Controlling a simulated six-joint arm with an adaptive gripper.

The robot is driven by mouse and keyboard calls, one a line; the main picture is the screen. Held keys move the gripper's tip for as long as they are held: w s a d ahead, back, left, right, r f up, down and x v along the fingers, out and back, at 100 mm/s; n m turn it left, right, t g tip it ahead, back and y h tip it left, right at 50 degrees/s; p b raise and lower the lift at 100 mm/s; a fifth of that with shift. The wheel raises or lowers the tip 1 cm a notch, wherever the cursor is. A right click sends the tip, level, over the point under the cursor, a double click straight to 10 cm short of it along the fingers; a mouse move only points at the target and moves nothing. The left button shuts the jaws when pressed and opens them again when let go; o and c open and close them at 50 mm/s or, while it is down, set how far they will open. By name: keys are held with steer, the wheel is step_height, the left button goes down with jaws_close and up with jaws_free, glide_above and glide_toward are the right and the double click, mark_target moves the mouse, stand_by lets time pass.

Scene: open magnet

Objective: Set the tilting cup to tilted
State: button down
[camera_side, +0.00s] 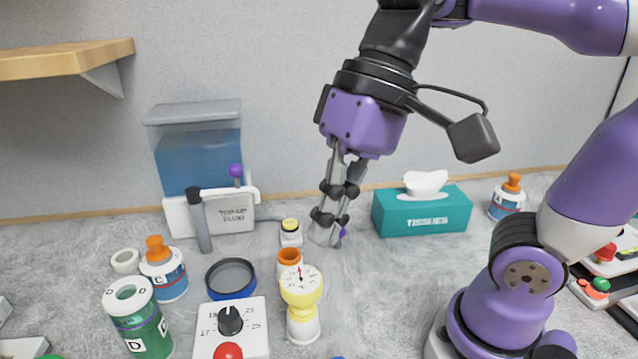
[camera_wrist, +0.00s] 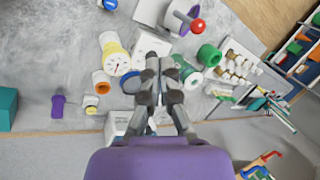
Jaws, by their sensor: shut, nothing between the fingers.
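No cup is plainly marked as the tilting one. A small white cup-like piece with an orange rim (camera_side: 289,258) stands upright behind the yellow gauge (camera_side: 301,285) in the side view; it also shows in the wrist view (camera_wrist: 101,82). A purple piece (camera_wrist: 58,105) lies apart from it in the wrist view; in the side view it is mostly hidden behind my fingers. My gripper (camera_side: 327,230) is shut and empty, pointing down above the table, behind and to the right of the gauge. In the wrist view my fingers (camera_wrist: 162,68) cover part of the white dial box.
A dial box (camera_side: 230,325) with a red knob stands in front. A blue-rimmed dish (camera_side: 231,278), bottles and a green jar (camera_side: 137,318) are left. A fluid tank (camera_side: 199,160) and a tissue box (camera_side: 421,210) stand behind. The table between gauge and tissue box is clear.

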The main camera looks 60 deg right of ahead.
steer(key=w+a+f, duration=0.2)
steer(key=a+f, duration=0.5)
steer(key=f, duration=0.1)
steer(key=shift+w+a+f, duration=0.2)
steer(key=shift+w+f, duration=0.05)
steer(key=shift+f, duration=0.05)
steer(key=shift+g+h, duration=0.3)
steer(key=shift+h, duration=0.1)
steer(key=w+a, duration=0.1)
steer(key=w+a+r, duration=0.1)
steer(key=w+a, duration=0.1)
